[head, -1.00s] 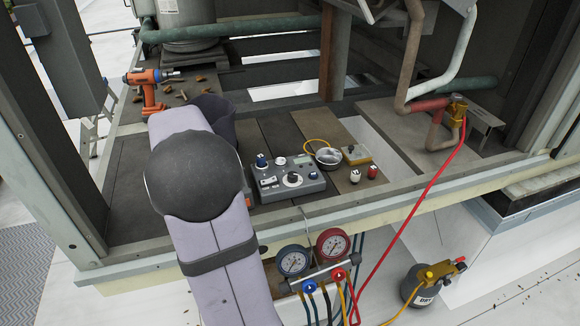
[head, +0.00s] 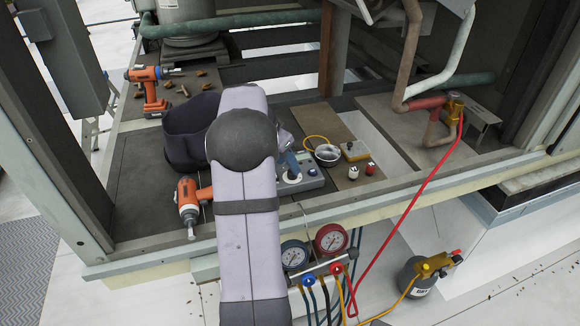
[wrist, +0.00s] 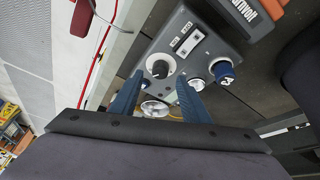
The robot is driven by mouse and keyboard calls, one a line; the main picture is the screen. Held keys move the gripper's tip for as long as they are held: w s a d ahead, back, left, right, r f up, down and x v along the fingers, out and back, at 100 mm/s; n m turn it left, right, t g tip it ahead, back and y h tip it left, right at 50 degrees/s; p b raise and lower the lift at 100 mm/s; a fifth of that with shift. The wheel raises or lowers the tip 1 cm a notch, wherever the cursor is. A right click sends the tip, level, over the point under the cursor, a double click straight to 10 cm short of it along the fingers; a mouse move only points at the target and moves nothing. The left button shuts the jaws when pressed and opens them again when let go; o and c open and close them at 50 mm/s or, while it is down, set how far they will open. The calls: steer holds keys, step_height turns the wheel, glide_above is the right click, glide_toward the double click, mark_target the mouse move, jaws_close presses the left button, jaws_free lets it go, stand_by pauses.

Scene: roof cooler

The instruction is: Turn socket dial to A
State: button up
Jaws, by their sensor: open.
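A grey control box (head: 313,179) sits on the deck, partly hidden by my arm in the head view. In the wrist view its panel (wrist: 203,52) carries a round white dial (wrist: 159,67) with a dark knob. The dial also shows in the head view (head: 291,179). Beside it are a blue knob (wrist: 223,71) with a white mark and a small silver knob. I cannot read any letters around the dial. My gripper (wrist: 160,77) is open, its two blue fingers apart with the dial seen between their tips. I cannot tell whether they touch it.
A dark bin (head: 183,135) and an orange drill (head: 188,194) are left of my arm. Another orange drill (head: 150,88) lies farther back. A round meter (head: 327,153) and small red and white parts (head: 370,168) lie right of the box. Gauges (head: 330,239) hang below the front edge.

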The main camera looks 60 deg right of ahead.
mark_target(290, 172)
steer(key=shift+p+x, duration=0.4)
steer(key=shift+x, duration=1.55)
steer(key=c, duration=1)
